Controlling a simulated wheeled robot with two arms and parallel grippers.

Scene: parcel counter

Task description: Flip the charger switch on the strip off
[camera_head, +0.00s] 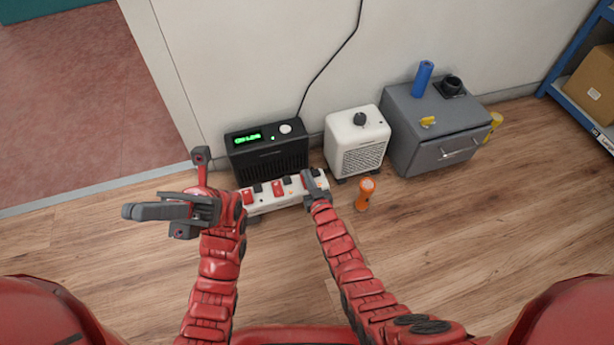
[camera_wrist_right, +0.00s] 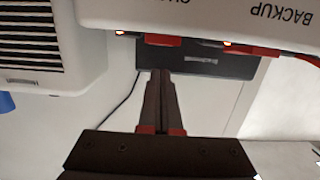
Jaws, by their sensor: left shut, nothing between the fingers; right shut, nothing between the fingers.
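A white power strip (camera_head: 262,203) with red switches and dark parts on top lies on the floor in front of the black box. In the right wrist view the strip (camera_wrist_right: 200,18) appears upside down along the top, with a "BACKUP" label and a second label cut off by the frame edge. I cannot tell which switch is the charger's. My right gripper (camera_head: 309,178) is shut and empty at the strip's right end; its fingertips (camera_wrist_right: 160,72) appear close below a red switch, contact unclear. My left gripper (camera_head: 130,211) is shut and empty, left of the strip, pointing left.
Behind the strip stand a black box (camera_head: 270,158) with a green display and a white heater (camera_head: 358,152) with a dark knob. A grey cabinet (camera_head: 425,115) is further right. An orange flashlight (camera_head: 364,195) stands near the strip's right end. The floor at left is clear.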

